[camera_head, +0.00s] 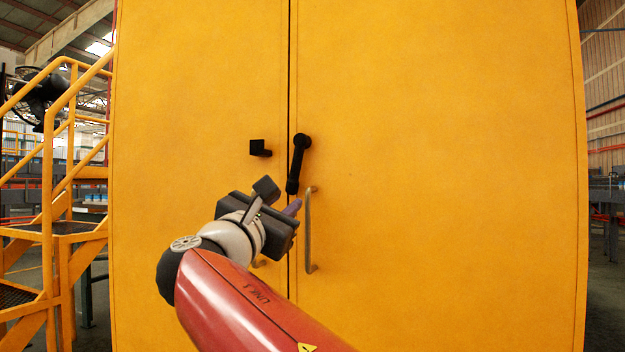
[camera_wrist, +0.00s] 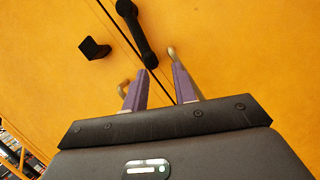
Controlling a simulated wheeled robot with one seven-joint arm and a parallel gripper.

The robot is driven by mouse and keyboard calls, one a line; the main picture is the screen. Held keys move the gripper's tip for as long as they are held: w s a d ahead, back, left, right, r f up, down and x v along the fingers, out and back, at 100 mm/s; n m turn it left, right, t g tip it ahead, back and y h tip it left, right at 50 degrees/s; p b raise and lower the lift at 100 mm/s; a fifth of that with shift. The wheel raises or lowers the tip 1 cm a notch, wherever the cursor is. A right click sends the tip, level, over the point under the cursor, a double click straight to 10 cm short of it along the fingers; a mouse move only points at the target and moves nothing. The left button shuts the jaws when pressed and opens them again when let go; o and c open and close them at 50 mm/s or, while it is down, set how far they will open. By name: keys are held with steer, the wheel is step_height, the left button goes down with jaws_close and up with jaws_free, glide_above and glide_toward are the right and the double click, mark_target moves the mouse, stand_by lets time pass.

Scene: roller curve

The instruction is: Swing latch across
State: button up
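The black latch (camera_head: 299,160) is on the right yellow door near the seam. It hangs down from its round pivot, slightly tilted, and also shows in the wrist view (camera_wrist: 138,35). The black catch (camera_head: 260,148) sits on the left door, left of the pivot, and shows in the wrist view (camera_wrist: 94,48). My gripper (camera_head: 281,197) is below the latch, in front of the doors. In the wrist view, its two purple fingers (camera_wrist: 160,84) are apart with nothing between them. The latch's lower end lies just beyond the fingertips, apparently not touched.
A metal handle (camera_head: 309,230) stands on the right door, close to my gripper. The left door's handle (camera_head: 259,263) is mostly hidden behind my arm. Yellow stairs with railings (camera_head: 60,200) stand at the left. The door surface above the latch is clear.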

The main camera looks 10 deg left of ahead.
mark_target(292, 178)
steer(key=w+r+p, duration=0.1)
steer(key=w, duration=0.1)
steer(key=w+r+n, duration=0.1)
steer(key=w+r, duration=0.1)
steer(key=w+r+n+p, duration=0.1)
steer(key=w, duration=0.1)
steer(key=shift+w+a+r+t+p, duration=0.2)
steer(key=shift+w+t+p, duration=0.1)
steer(key=shift+w+t, duration=0.1)
steer(key=shift+f, duration=0.1)
jaws_close()
